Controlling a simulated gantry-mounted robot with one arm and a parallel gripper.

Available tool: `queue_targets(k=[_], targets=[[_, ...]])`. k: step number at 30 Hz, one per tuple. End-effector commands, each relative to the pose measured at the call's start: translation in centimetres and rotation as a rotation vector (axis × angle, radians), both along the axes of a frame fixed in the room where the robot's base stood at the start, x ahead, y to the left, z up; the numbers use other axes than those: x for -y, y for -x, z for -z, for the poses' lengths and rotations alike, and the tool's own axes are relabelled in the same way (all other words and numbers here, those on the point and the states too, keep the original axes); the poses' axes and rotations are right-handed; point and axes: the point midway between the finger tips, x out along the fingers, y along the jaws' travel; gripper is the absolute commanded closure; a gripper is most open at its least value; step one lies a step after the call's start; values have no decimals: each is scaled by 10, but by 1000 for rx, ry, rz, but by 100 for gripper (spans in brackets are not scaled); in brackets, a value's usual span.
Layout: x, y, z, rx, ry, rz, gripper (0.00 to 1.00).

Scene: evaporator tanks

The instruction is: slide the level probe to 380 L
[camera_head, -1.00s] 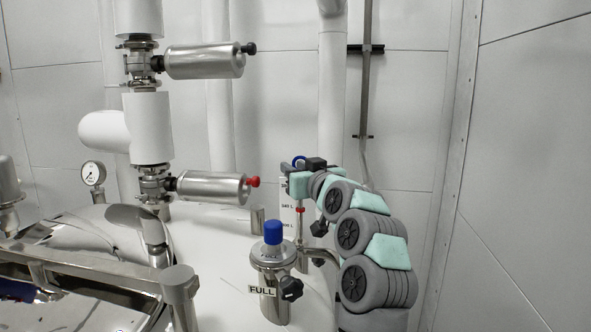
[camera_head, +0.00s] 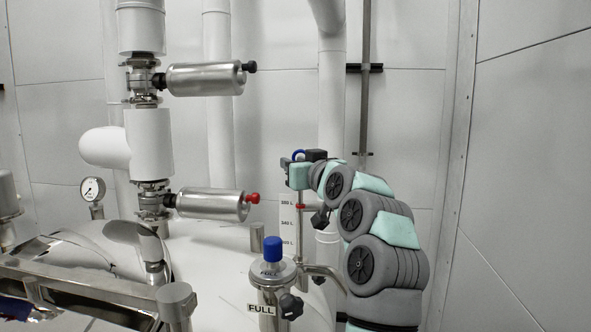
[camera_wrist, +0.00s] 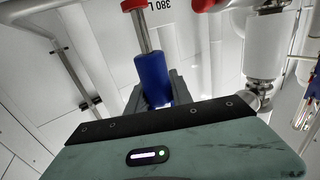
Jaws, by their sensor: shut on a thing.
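The level probe is a thin metal rod (camera_head: 300,235) with a red collar (camera_head: 300,207), standing upright in front of a white litre scale (camera_head: 286,226). The collar sits close to the upper readable label, which looks like 360 L; a 340 L label is below it. My gripper (camera_head: 293,172) is shut on the probe's blue grip (camera_wrist: 151,80) at the rod's top. In the wrist view the rod runs from the grip to a red piece (camera_wrist: 134,5), near a 380 L label (camera_wrist: 168,4). In the head view my gripper hides most of the grip and the scale's top.
A steel housing with a blue cap (camera_head: 273,249) and a FULL tag (camera_head: 261,309) stands in front of the probe. A black knob (camera_head: 291,306) sticks out beside it. A cylinder with a red tip (camera_head: 214,204) is to the left. The wall behind has pipes.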

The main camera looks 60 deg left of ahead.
Motion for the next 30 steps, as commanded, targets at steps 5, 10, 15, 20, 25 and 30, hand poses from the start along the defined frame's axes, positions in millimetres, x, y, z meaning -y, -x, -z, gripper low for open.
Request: queue_targets(k=[5, 10, 15, 20, 25, 30], targets=[[0, 1, -1, 0, -2, -1, 63], [0, 0, 0, 0, -2, -1, 51], [0, 0, 0, 0, -1, 0, 51], [6, 0, 1, -1, -3, 1, 51], [32, 2, 2, 3, -4, 2, 51], [69, 3, 2, 1, -3, 3, 51]])
